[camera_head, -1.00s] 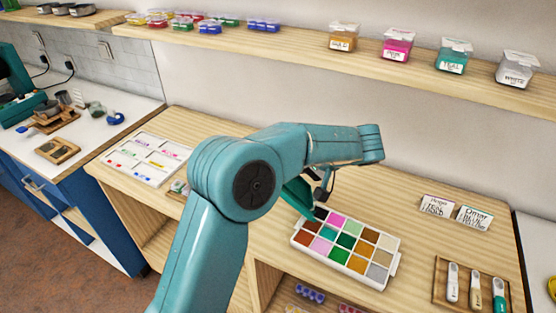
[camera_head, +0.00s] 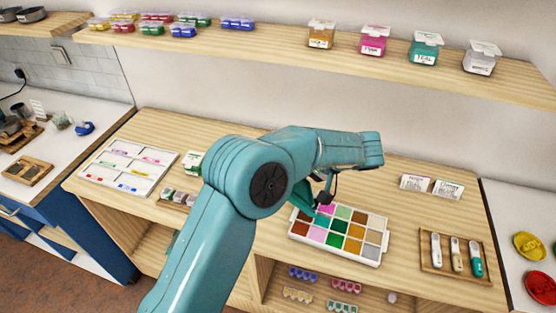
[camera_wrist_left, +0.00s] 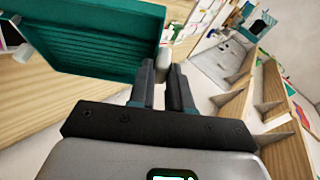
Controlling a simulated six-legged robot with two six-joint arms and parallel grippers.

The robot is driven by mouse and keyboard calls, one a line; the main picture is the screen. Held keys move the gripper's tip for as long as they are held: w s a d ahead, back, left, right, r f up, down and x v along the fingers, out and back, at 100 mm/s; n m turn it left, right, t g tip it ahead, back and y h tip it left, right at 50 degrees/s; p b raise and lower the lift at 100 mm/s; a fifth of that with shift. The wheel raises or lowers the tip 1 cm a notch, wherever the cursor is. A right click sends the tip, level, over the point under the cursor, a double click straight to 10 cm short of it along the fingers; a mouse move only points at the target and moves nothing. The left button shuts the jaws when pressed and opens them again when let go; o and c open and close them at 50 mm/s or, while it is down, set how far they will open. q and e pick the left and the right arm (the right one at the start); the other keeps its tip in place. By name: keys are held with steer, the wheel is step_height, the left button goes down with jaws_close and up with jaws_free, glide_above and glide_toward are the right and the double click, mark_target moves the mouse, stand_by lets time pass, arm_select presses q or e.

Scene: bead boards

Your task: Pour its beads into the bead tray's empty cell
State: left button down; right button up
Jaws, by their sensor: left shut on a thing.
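The white bead tray (camera_head: 384,243) lies on the wooden counter, its cells showing pink, green, brown, grey and other colours. My left gripper (camera_head: 325,194) is over the tray's back left part. In the left wrist view my left gripper (camera_wrist_left: 168,85) is shut on a teal container (camera_wrist_left: 95,38) with a ridged face, at a small pale piece by its edge. The container is tilted in that view; its beads do not show. My arm and the held container hide the tray's back left corner, so I cannot tell which cell is empty. My right gripper is out of view.
A wooden holder (camera_head: 427,265) with several scoops stands right of the tray, below two name cards (camera_head: 430,187). A white sorting board (camera_head: 112,184) lies at the left. Labelled jars stand on the shelf (camera_head: 270,54) above. Small bead boxes sit below the counter.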

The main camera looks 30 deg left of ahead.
arm_select(q)
steer(key=shift+d+r+p, duration=0.15)
steer(key=shift+d+p, duration=0.15)
steer(key=shift+d, duration=0.15)
steer(key=shift+w+d+t, duration=0.1)
steer(key=shift+d+t, duration=0.2)
steer(key=shift+d, duration=0.25)
steer(key=shift+a+f, duration=0.1)
steer(key=shift+f, duration=0.15)
steer(key=s+a+f+n+t+h+b, duration=0.1)
steer(key=s+a+f+t+h+b, duration=0.3)
steer(key=a+h+b, duration=0.3)
steer(key=s+a+f+b, duration=0.1)
steer(key=b, duration=0.2)
steer(key=shift+a+f+n+h+b, duration=0.3)
steer(key=shift+a+f+h+b, duration=0.05)
steer(key=shift+h, duration=0.05)
